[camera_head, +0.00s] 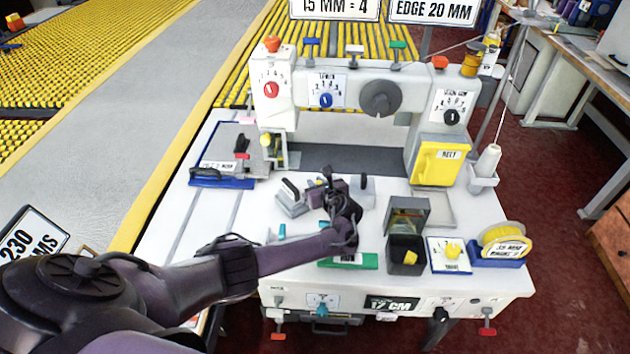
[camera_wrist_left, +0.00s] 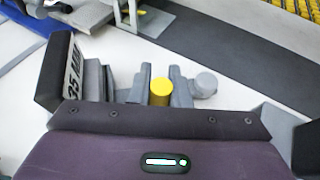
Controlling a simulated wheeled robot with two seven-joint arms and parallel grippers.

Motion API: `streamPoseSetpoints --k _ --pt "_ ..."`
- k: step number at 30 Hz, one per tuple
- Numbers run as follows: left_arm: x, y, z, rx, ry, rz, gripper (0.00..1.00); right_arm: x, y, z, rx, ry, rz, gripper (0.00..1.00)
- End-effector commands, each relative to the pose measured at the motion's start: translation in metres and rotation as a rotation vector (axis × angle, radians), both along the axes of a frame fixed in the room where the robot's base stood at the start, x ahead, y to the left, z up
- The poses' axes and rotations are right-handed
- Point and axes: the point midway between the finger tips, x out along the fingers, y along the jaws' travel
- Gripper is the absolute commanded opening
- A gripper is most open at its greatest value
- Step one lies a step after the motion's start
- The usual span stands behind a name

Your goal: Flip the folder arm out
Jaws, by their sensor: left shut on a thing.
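My left gripper (camera_head: 328,187) reaches in from the left over the middle of the white machine table. It is shut at the grey folder parts below the sewing head. Grey folder pieces show on both sides of it, one at left (camera_head: 291,198) with a dark handle and one at right (camera_head: 362,190). In the left wrist view a yellow knob (camera_wrist_left: 160,92) sits between two grey upright pieces, close in front of my purple gripper body. A dark block with a "35 MM" label (camera_wrist_left: 72,78) stands at its left. The folder arm's joint is hidden by my gripper.
The sewing head (camera_head: 380,97) spans the back. A blue-based holder (camera_head: 222,182) lies at left. A dark bin (camera_head: 405,257), a yellow tape roll (camera_head: 502,241) and a green plate (camera_head: 362,262) stand along the front. The table's left strip is fairly clear.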

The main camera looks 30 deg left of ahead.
Motion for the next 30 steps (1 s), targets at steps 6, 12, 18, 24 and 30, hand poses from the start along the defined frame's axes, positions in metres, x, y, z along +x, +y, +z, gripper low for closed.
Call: streamPoseSetpoints --k 6,12,18,24,30 --pt "-0.001 -0.0041 -0.0022 -0.002 0.005 -0.003 0.0 -0.0002 -0.0039 0.0024 -0.005 0.0 0.002 0.54" --pt "-0.0012 -0.0042 -0.0028 -0.003 0.007 -0.004 0.0 -0.0002 -0.005 0.0024 -0.006 0.001 0.001 0.54" --pt "-0.0015 -0.0042 -0.0032 -0.003 0.007 -0.004 0.0 -0.0003 -0.0051 0.0022 -0.006 0.001 0.0 0.54" --pt "-0.0011 -0.0033 -0.0023 -0.001 0.005 -0.002 0.38 -0.0004 -0.005 0.0022 -0.006 0.001 0.0 0.54" --pt "-0.0008 -0.0026 -0.0015 -0.001 0.004 -0.002 0.38 -0.0004 -0.0046 0.0023 -0.005 0.001 0.0 0.54"
